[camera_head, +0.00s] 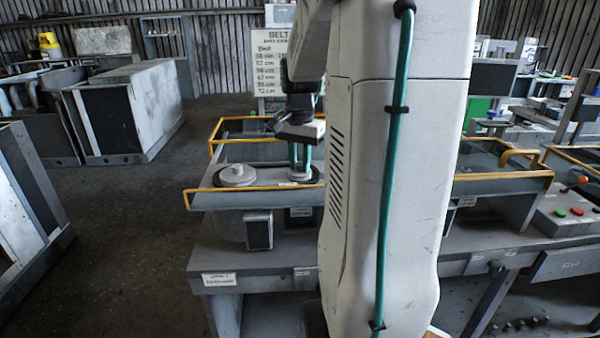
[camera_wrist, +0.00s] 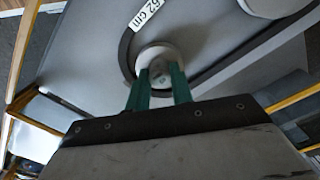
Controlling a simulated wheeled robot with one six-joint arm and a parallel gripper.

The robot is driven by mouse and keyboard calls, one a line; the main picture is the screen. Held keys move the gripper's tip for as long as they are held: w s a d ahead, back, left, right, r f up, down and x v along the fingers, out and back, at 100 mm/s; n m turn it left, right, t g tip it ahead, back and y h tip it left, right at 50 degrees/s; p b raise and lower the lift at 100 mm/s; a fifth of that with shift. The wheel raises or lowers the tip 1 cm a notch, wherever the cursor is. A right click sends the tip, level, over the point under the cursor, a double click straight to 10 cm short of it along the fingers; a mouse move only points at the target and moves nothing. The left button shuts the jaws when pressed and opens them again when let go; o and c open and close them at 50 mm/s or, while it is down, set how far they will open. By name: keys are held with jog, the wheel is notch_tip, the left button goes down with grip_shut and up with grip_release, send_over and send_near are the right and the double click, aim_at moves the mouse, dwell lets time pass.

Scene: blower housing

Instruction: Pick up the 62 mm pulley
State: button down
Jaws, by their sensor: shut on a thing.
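A small light grey round pulley (camera_head: 299,179) sits at the right end of the blower housing's top in the head view. In the wrist view the pulley (camera_wrist: 158,54) is between the green fingertips, partly covered by them; no size marking on it is readable. My gripper (camera_head: 300,163) points down onto it, and its green fingers (camera_wrist: 162,76) are shut on it. I cannot tell whether the pulley is lifted.
A larger stepped grey pulley (camera_head: 237,176) sits to the left on the same housing; the wrist view cuts it at the top right. A yellow rail (camera_head: 203,188) edges the housing bench. A belt size sign (camera_head: 275,65) stands behind. My arm hides the bench's middle.

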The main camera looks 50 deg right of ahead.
jog(key=shift+r, duration=0.75)
jog(key=shift+r, duration=2.55)
jog(key=s+a+r, duration=0.2)
jog(key=s+a, duration=0.2)
jog(key=s, duration=0.3)
jog(key=shift+s+a, duration=0.3)
jog(key=shift+a, duration=0.05)
